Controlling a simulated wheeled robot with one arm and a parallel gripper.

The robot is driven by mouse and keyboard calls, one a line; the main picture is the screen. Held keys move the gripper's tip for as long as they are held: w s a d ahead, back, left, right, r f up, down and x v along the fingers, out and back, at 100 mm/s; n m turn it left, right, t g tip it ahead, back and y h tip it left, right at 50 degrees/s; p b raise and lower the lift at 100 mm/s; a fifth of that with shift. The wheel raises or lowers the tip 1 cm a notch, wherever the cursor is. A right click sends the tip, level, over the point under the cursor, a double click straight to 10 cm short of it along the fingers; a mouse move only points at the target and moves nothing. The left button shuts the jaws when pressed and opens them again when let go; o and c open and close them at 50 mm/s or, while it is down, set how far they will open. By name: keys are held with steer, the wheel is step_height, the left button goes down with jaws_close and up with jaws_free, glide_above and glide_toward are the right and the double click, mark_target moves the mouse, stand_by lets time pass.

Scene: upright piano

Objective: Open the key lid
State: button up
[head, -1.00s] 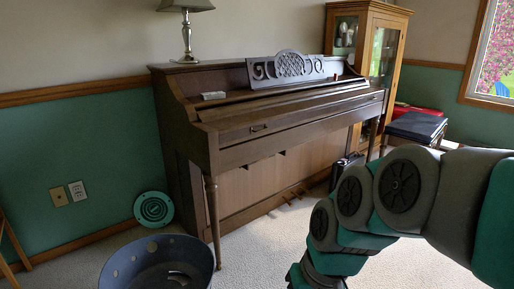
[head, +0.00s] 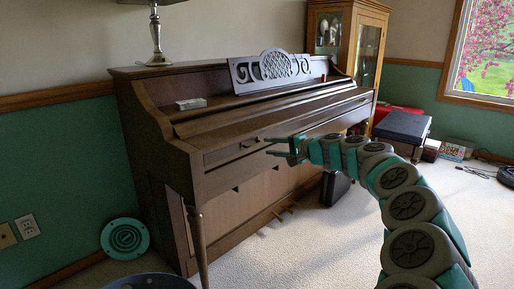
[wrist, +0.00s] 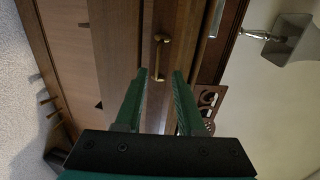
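The brown upright piano (head: 165,110) stands against the wall, and its key lid (head: 222,155) is closed, with no keys showing. A small brass handle (head: 250,142) is on the lid's front. In the wrist view the handle (wrist: 158,57) lies ahead, just beyond the fingertips and between their lines. My gripper (head: 267,146) is open and empty, its two green fingers pointing at the handle from the right. In the wrist view my gripper (wrist: 159,74) shows both fingers apart, with no visible contact with the handle.
A grey music stand (head: 270,68), a small white item (head: 191,103) and a lamp (head: 156,35) are on the piano. A glass cabinet (head: 366,45) stands behind its right end. A dark bench (head: 402,126) is at right.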

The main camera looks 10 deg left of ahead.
mark_target(257, 146)
steer(key=x, duration=0.8)
steer(key=shift+w+d+f+p, duration=0.15)
steer(key=shift+w+d+p, duration=0.1)
steer(key=shift+p, duration=0.1)
jaws_close()
steer(key=shift+f, duration=0.1)
stand_by(1.3)
